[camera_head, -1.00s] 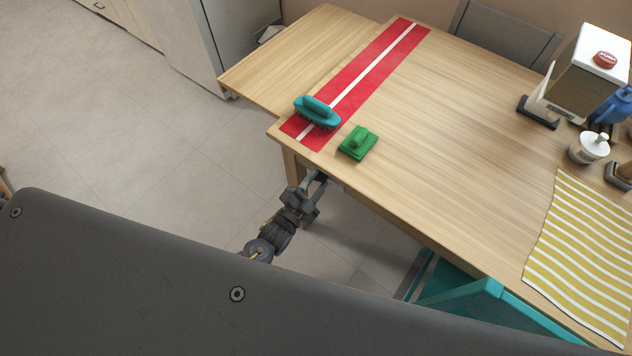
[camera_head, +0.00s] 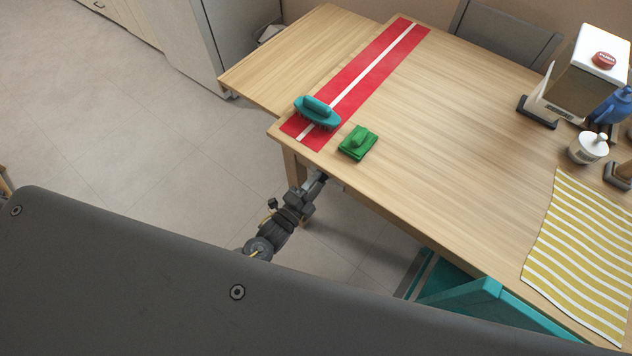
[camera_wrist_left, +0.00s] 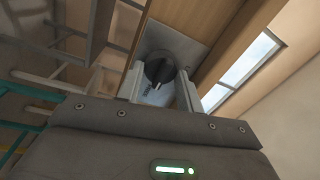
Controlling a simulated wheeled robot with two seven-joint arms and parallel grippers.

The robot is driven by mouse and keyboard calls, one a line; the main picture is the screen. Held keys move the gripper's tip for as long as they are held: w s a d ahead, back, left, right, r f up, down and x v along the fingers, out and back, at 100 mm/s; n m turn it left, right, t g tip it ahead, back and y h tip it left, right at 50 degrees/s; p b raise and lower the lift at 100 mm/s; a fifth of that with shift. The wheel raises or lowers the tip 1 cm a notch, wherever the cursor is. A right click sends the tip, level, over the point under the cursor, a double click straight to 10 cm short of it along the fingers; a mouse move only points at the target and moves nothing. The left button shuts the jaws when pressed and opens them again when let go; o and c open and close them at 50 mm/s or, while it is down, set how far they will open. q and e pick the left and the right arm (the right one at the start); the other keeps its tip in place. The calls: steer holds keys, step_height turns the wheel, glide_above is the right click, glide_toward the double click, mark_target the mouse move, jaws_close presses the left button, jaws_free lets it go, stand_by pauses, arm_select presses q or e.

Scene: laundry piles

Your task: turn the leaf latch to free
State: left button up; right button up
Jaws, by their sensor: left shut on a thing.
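The leaf latch is a round black knob (camera_wrist_left: 160,70) with a pale pointer mark, on a grey plate (camera_wrist_left: 176,44) under the wooden table. A pale label with lettering too small to read surely sits just below the knob. My left gripper (camera_wrist_left: 159,88) has its two fingers on either side of the knob and is shut on it. In the head view, the left gripper (camera_head: 320,181) reaches under the table's near edge, and the knob is hidden there. My right gripper is not in view.
The wooden table (camera_head: 450,110) carries a red runner (camera_head: 375,65) with a white stripe, a teal-handled brush-like thing (camera_head: 317,112), a green block-like thing (camera_head: 358,142) and a striped cloth (camera_head: 585,260). A teal chair (camera_head: 480,300) stands at the near side.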

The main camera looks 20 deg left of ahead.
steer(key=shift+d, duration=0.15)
arm_select(q)
steer(key=o, duration=1)
steer(key=b+v, duration=0.1)
steer(key=v, duration=0.9)
steer(key=shift+s, duration=0.4)
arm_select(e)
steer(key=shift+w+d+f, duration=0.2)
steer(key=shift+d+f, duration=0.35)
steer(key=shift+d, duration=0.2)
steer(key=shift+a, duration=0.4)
